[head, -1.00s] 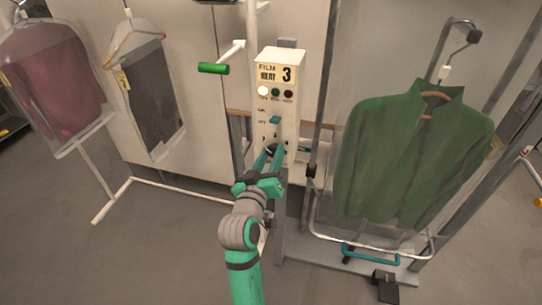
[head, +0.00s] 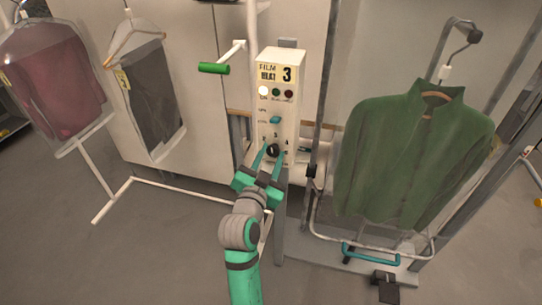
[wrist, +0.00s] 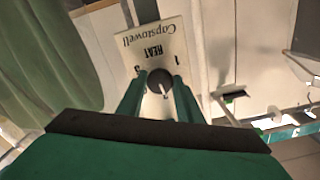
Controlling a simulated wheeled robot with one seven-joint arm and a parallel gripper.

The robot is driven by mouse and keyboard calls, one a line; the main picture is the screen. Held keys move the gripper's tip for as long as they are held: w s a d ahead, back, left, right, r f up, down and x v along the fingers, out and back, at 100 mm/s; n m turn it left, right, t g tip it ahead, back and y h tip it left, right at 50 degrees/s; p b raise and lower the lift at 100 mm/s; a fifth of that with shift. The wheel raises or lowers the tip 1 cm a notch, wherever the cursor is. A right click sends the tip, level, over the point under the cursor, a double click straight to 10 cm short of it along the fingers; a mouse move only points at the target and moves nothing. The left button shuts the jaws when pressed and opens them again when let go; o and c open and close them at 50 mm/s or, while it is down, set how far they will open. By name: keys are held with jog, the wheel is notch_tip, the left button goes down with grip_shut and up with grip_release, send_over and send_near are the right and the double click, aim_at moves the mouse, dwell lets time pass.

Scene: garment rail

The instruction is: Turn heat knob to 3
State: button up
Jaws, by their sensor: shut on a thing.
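The white control box (head: 292,113) labelled FILM HEAT stands in the middle of the head view, with a large 3 printed at its top. Its dark heat knob (head: 273,150) sits low on the front, with small numerals around it. My gripper (head: 271,153) reaches it from below, one green finger on each side, shut on the knob. In the wrist view the panel appears upside down, and the knob (wrist: 159,80) is between the fingertips. A pale pointer mark shows on the knob; the numeral it points to is unclear.
A white lamp (head: 263,91) on the box is bright beside darker green and red ones. A teal switch (head: 275,119) is above the knob. A green-handled lever (head: 214,68) juts out at left. A green jacket (head: 410,155) hangs at right, bagged garments at left.

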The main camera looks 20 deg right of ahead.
jog(key=shift+r+m, duration=0.2)
jog(key=shift+m, duration=0.3)
dwell(0.3)
jog(key=o, duration=1)
jog(key=shift+o, duration=0.2)
jog(key=shift+f, duration=0.1)
jog(key=shift+s, duration=0.1)
jog(key=v, duration=1)
jog(key=shift+s+a, duration=0.3)
